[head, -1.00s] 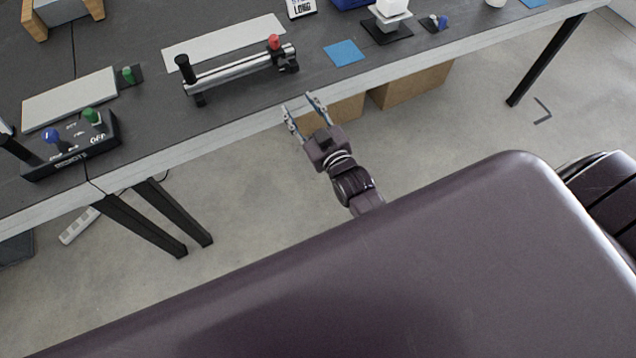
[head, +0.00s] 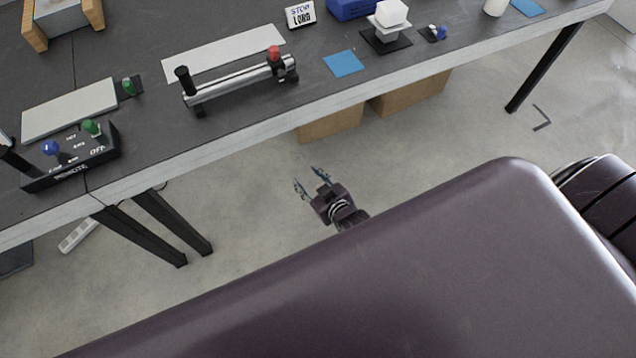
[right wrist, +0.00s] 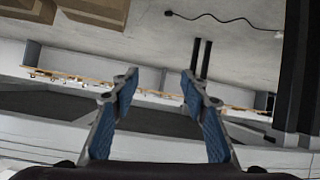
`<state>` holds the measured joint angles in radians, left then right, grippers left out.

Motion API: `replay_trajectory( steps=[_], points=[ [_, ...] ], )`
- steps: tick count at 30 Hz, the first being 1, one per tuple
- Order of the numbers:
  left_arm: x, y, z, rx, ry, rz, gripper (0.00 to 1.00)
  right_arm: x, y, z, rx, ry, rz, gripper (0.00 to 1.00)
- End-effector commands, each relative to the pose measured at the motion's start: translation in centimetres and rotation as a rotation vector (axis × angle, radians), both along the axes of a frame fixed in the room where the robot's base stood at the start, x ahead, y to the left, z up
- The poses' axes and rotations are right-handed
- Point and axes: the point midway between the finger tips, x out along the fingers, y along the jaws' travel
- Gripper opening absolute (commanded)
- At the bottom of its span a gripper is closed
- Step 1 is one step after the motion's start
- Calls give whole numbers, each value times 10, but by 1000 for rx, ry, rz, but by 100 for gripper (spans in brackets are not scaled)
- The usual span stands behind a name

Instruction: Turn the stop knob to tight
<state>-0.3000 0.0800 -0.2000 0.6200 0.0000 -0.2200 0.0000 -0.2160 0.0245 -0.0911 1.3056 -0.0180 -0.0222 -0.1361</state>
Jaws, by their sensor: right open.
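A chrome bar device (head: 240,84) lies on the dark workbench. It has a black knob (head: 182,74) at its left end and a red knob (head: 273,53) at its right end. A dark control box (head: 70,160) at the left carries a blue knob (head: 50,148) and a green knob (head: 91,127). I cannot tell which is the stop knob, nor read any "tight" mark. My right gripper (head: 307,178) is open and empty, below the bench's front edge and apart from it. The right wrist view shows its blue-padded fingers (right wrist: 159,78) spread. My left gripper is not in view.
The workbench (head: 225,135) has a pale front edge. Cardboard boxes (head: 412,92) sit under the bench. Clear floor surrounds the gripper.

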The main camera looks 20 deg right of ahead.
Motion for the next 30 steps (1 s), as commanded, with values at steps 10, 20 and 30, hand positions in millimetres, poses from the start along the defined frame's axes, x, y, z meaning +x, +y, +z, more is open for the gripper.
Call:
replay_trajectory(
  steps=[10,20,30],
  points=[
    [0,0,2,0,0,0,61,-45,0,-57,2,143,4,41],
    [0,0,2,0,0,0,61,-73,0,-88,0,225,6,41],
    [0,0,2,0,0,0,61,-76,-1,-91,0,233,5,41]
  ],
)
